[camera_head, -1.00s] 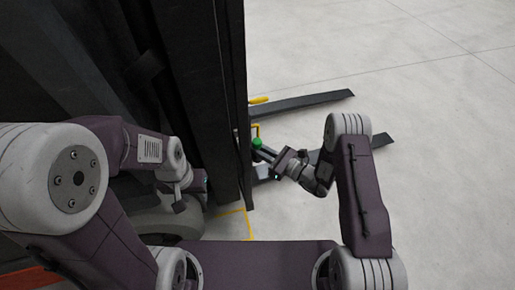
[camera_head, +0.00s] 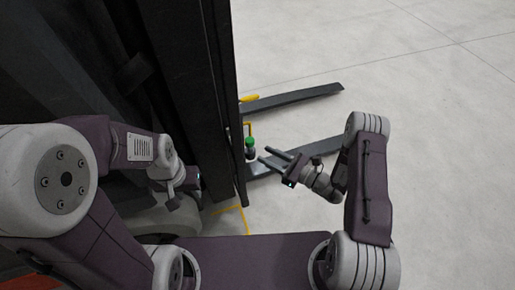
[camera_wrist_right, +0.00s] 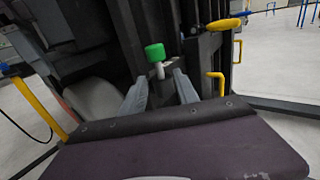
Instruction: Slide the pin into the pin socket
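The pin has a green head (camera_head: 250,141) and stands close to the black mast in the head view. In the right wrist view the green head (camera_wrist_right: 155,52) sits on a short pale shaft. The pin looks upright or nearly so. My right gripper (camera_head: 266,155) is open, just right of the pin and apart from it. In the right wrist view its two spread fingers (camera_wrist_right: 160,78) show the pin beyond and between their tips. The pin socket is not clearly visible. My left gripper (camera_head: 180,196) is beside the mast, partly hidden, and its fingers are unclear.
A large black forklift mast (camera_head: 205,90) fills the left of the head view. Two dark forks (camera_head: 295,100) extend right over the pale floor. A yellow handle (camera_wrist_right: 217,82) is right of the pin in the wrist view. The floor at right (camera_head: 440,150) is clear.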

